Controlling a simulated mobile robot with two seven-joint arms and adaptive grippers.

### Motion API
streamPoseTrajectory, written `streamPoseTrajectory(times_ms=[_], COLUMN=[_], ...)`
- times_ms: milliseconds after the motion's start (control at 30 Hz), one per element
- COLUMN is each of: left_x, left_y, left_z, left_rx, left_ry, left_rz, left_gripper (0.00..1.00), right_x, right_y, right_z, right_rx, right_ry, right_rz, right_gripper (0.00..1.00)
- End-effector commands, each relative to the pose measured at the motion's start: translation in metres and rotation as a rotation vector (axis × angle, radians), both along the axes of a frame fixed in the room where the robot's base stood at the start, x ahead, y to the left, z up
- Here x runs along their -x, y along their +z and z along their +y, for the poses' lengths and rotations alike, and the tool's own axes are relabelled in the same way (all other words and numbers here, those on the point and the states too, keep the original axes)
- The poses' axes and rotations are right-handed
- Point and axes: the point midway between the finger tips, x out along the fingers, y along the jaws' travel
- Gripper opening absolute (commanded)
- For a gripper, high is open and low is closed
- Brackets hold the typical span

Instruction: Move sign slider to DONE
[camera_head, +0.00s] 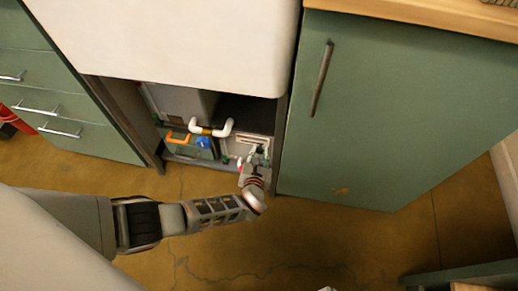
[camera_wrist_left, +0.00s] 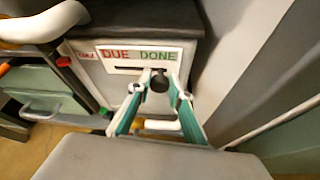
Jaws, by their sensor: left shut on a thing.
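The sign (camera_wrist_left: 138,54) is a pale panel in the left wrist view, with DUE in red on the left and DONE in green on the right. A dark slot (camera_wrist_left: 127,68) runs below the words. The dark round slider knob (camera_wrist_left: 159,84) sits below the word DONE. My left gripper (camera_wrist_left: 160,80) is shut on the knob, one fingertip on each side. In the head view my left gripper (camera_head: 257,160) reaches into the open space under the sink, where the pale sign panel (camera_head: 232,146) is partly hidden.
A white drain pipe (camera_head: 225,129) hangs left of the panel. An orange handle (camera_head: 178,138) and blue item (camera_head: 204,142) are farther left. The cabinet's side wall (camera_head: 283,148) and green door (camera_head: 400,110) bound the right. The floor in front is open.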

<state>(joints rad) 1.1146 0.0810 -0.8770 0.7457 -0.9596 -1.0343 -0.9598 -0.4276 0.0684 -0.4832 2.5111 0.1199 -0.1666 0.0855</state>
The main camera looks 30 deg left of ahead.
Motion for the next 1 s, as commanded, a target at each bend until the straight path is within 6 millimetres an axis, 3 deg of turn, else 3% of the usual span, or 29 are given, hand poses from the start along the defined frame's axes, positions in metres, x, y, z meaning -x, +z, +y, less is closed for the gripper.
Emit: streamPoseTrajectory(times_ms=[100,133,200,633,1000], left_x=[-0.002,-0.002,-0.002,0.004,0.039], left_y=[0.001,0.001,0.001,0.002,0.016], left_z=[-0.005,-0.005,-0.005,-0.006,-0.019], left_rx=[0.011,0.011,0.011,0.007,0.01], left_ry=[-0.005,-0.006,-0.006,-0.004,-0.006], left_rz=[-0.002,-0.002,-0.002,-0.001,0.001], left_gripper=[0.0,0.25,0.37,0.37,0.37], right_x=[0.001,0.001,0.001,0.0,0.0], right_y=[-0.001,-0.001,0.0,0.001,0.001], right_z=[0.0,0.0,0.001,0.001,0.001], right_rx=[-0.003,-0.003,-0.005,-0.013,-0.011], right_ry=[-0.001,-0.002,-0.003,-0.01,-0.008], right_rz=[0.004,0.004,0.004,0.003,0.001], right_gripper=[0.0,0.0,0.0,0.0,0.0])
